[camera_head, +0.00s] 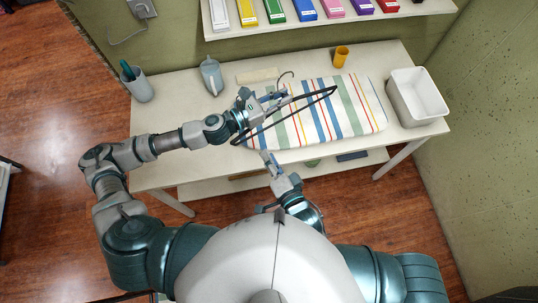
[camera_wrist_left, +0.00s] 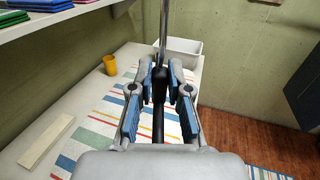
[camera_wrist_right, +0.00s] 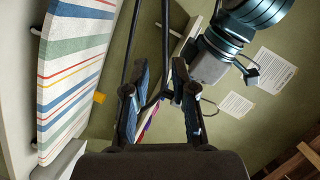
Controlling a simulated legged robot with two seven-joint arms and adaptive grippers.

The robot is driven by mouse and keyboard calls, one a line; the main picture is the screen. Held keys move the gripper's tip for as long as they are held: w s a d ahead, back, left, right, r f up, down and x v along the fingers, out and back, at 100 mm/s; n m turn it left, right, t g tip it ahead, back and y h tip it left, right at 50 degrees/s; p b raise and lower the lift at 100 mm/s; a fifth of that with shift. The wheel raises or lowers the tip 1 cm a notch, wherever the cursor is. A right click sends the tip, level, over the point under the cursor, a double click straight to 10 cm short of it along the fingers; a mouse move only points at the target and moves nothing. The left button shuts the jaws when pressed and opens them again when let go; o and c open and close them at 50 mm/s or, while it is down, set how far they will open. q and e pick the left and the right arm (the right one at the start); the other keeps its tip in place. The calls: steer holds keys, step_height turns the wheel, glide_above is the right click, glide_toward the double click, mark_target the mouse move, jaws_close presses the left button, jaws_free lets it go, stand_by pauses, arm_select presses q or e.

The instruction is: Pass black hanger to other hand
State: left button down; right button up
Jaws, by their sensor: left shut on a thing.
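The black hanger (camera_head: 316,95) is held above the striped pad (camera_head: 352,112) on the table, its hook pointing toward the back. My left gripper (camera_head: 284,97) is shut on the hanger near its hook; in the left wrist view the hanger (camera_wrist_left: 158,122) runs between the fingers. My right gripper (camera_head: 268,158) is at the table's front edge, below the hanger's lower left end in the picture. Its fingers (camera_wrist_right: 165,72) stand apart in the right wrist view. The hanger's bars (camera_wrist_right: 165,35) show between and beyond them; whether they touch is unclear.
A white bin (camera_head: 418,97) stands at the table's right end and an orange cup (camera_head: 341,57) at the back. A grey cup (camera_head: 137,88) and a grey-blue iron-like object (camera_head: 211,76) are on the left. A shelf (camera_head: 330,20) with coloured boxes hangs above.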

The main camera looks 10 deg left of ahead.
steer(key=r+x, duration=0.1)
steer(key=x, duration=1)
steer(key=shift+w+a, duration=0.25)
steer(key=shift+w, duration=0.15)
steer(key=shift+f, duration=0.15)
jaws_close()
arm_select(q)
steer(key=c, duration=1)
jaws_free()
steer(key=shift+c, duration=0.2)
